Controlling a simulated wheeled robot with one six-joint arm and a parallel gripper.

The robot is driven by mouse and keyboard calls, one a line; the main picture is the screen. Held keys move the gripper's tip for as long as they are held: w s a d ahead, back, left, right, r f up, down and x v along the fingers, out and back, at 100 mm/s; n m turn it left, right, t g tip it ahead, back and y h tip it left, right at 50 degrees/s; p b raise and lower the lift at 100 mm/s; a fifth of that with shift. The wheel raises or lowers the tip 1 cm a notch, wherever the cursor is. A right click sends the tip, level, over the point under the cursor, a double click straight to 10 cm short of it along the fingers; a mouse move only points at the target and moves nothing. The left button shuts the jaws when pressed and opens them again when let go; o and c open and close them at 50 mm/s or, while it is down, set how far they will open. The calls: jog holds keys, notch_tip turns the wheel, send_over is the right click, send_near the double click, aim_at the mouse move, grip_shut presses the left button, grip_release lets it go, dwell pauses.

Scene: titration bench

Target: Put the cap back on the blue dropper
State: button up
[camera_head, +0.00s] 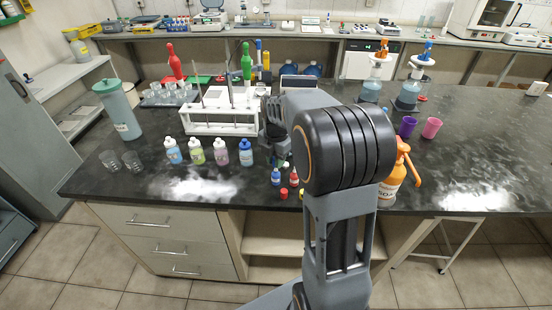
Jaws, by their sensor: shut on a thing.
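The blue dropper (276,177) is a small bottle near the front edge of the black bench, left of a similar red dropper (293,178). It looks upright; its top is too small to make out. My gripper (277,158) points down just above and behind the droppers, partly covered by my own arm. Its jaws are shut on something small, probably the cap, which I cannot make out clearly. A red cap (283,193) lies in front of the droppers, and a yellow piece (300,193) beside it is partly hidden by my arm.
Several wash bottles stand left of my gripper, the closest a blue one (245,153). Behind them is a white rack (220,126). An orange-topped bottle (390,187) stands to the right, past my arm. The bench's front left (130,190) is mostly clear.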

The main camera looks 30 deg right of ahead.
jog(key=o, duration=1.4)
jog(key=shift+o, duration=0.2)
jog(key=shift+r, duration=0.2)
jog(key=shift+r+p, duration=2.9)
jog(key=shift+r, duration=0.45)
jog(key=shift+c, duration=0.2)
grip_shut()
jog(key=shift+f+b, duration=0.3)
jog(key=shift+f, duration=0.05)
